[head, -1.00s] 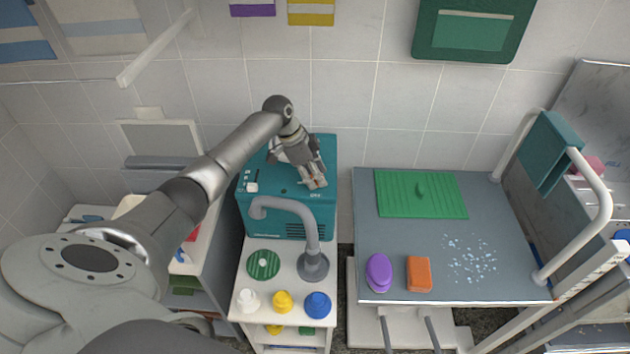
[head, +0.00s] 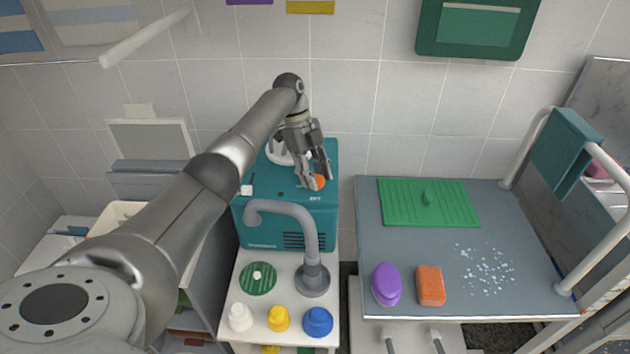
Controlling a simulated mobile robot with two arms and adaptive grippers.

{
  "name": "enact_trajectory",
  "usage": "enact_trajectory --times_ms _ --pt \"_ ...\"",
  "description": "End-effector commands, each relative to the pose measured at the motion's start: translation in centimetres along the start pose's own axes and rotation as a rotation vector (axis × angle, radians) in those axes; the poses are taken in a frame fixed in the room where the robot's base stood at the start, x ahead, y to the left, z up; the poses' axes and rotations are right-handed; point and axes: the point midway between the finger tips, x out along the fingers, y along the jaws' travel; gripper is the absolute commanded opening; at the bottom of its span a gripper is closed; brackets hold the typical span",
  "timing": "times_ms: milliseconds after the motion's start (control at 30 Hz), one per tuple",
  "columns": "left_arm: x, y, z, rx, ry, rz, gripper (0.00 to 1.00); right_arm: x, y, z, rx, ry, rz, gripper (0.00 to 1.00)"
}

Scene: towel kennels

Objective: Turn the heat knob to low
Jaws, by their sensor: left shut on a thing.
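A teal dryer box (head: 275,228) stands at the back of the white cart, with a grey hose nozzle in front of it. An orange round knob (head: 319,182) shows on the right of its top, by a small dark label too small to read surely. My left gripper (head: 317,180) reaches down from above, with its fingers around this orange knob and shut on it. The fingers hide part of the knob, and its pointer setting cannot be made out. My right gripper is not in view.
The grey hose (head: 312,240) arches close in front of the box. White, yellow (head: 278,318) and blue bottles (head: 318,321) stand at the cart's front. To the right, a grey table (head: 410,245) holds a green mat, a purple item and an orange block.

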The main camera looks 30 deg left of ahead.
Motion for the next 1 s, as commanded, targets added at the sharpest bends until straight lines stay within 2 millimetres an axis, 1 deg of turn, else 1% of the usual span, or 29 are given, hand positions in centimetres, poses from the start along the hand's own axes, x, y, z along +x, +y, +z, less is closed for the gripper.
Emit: enact_trajectory --times_ms 33,200,667,700,833,1000 --pt "0.19 -0.05 0.1 0.013 -0.002 0.005 0.12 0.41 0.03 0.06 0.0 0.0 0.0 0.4" --pt "0.1 -0.05 0.03 0.046 -0.002 0.02 0.12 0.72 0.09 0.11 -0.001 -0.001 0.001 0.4" --pt "0.07 -0.01 0.03 0.055 -0.002 0.025 0.12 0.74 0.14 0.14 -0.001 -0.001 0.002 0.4" --pt "0.07 -0.01 0.03 0.055 -0.002 0.025 0.4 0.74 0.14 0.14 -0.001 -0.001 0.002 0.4" --pt "0.06 -0.02 0.02 0.055 -0.002 0.024 0.57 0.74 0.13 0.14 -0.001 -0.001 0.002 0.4" --pt "0.04 -0.03 0.02 0.055 -0.001 0.024 0.57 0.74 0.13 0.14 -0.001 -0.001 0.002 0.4"
